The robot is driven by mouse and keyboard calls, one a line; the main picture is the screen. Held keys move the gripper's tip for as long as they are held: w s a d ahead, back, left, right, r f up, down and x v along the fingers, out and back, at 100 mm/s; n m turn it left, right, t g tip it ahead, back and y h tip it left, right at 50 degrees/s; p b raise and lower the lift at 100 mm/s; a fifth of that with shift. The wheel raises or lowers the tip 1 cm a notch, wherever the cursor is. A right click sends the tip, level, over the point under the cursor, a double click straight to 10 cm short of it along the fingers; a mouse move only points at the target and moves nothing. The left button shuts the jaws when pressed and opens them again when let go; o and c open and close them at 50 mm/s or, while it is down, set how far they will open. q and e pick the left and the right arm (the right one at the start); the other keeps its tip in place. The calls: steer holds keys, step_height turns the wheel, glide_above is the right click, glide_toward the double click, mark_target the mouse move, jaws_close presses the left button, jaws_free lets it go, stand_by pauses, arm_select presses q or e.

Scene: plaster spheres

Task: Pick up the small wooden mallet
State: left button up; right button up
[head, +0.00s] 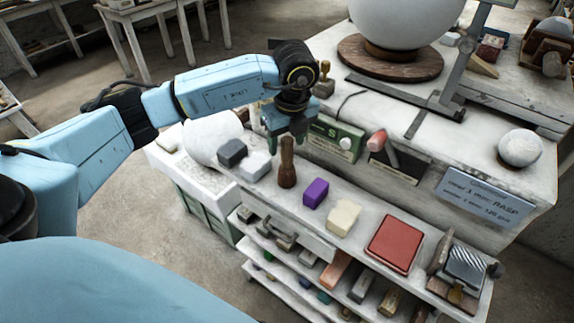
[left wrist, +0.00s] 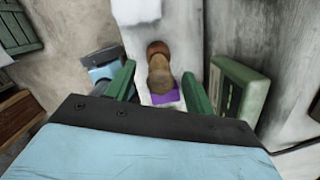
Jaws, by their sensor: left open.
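The small wooden mallet (head: 287,176) stands upright on the pale shelf top, its darker, thicker end down and its narrower end up. My left gripper (head: 286,131) is directly above it, pointing down, with its green fingers apart. In the left wrist view the mallet (left wrist: 159,68) shows between and just beyond the open fingers of the left gripper (left wrist: 158,92). Nothing is held. I cannot tell whether the fingertips reach beside the mallet's upper end. My right gripper is not in view.
A purple block (head: 316,193) and a cream block (head: 343,217) stand to the mallet's right. Grey (head: 232,152) and white (head: 255,165) blocks are to its left. A green box (head: 335,138) stands close behind. A red slab (head: 394,244) lies farther right.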

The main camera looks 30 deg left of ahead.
arm_select(q)
step_height(320, 180, down, 2)
steer(key=shift+a, duration=0.1)
steer(key=shift+f, duration=0.1)
steer(key=shift+w, duration=0.1)
steer(key=c, duration=1.1)
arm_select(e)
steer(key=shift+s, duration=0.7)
